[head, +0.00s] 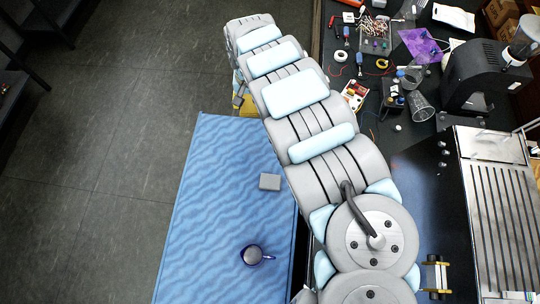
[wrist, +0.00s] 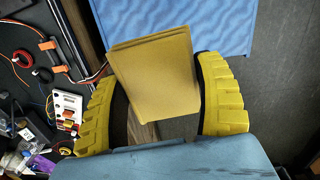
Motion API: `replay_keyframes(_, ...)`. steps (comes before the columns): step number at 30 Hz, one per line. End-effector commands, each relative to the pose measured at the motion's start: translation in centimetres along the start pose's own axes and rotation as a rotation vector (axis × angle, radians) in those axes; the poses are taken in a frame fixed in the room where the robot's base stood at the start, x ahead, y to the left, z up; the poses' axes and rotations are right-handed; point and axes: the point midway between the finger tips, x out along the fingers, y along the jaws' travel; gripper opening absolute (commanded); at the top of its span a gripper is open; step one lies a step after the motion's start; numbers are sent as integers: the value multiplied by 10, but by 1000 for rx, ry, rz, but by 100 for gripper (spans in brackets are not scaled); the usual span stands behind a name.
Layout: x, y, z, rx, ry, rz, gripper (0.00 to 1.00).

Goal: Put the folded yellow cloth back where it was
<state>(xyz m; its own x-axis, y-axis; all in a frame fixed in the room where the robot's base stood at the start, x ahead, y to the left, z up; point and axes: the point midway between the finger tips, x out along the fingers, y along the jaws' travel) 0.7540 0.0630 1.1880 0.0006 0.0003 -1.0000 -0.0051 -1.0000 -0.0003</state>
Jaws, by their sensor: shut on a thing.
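The folded yellow cloth (wrist: 155,75) is a flat, roughly rectangular piece between the two yellow ribbed fingers of my gripper (wrist: 158,88) in the wrist view. My gripper is shut on it. The cloth's far edge sticks out beyond the fingers and overlaps the near border of the blue mat in the picture. In the head view my arm hides most of the gripper. A small yellow patch (head: 250,106) shows beside the arm, at the top edge of the mat; I cannot tell whether it is cloth or finger.
The blue wavy mat (head: 215,200) carries a small grey block (head: 270,181) and a dark blue mug (head: 253,255), with bare room around them. The cluttered dark workbench (head: 385,125) lies right of the arm, with a black grinder (head: 475,72). Grey floor (head: 110,150) is clear at left.

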Motion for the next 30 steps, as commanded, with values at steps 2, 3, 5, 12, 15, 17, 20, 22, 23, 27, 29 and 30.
replay_keyframes(2,35,-4,17,9,-9,4,34)
replay_keyframes(3,50,-6,25,14,-8,3,34)
replay_keyframes(5,73,-6,37,24,-10,4,34)
replay_keyframes(12,158,2,94,70,-8,2,34)
replay_keyframes(15,186,11,117,89,-7,1,34)
replay_keyframes(17,198,16,129,97,-8,0,34)
replay_keyframes(20,212,25,142,105,-4,0,34)
replay_keyframes(22,218,28,147,109,-3,-1,34)
replay_keyframes(23,220,29,148,111,-3,-1,34)
replay_keyframes(27,227,32,144,112,0,0,34)
replay_keyframes(29,230,34,140,112,2,2,34)
replay_keyframes(30,232,35,136,111,3,3,34)
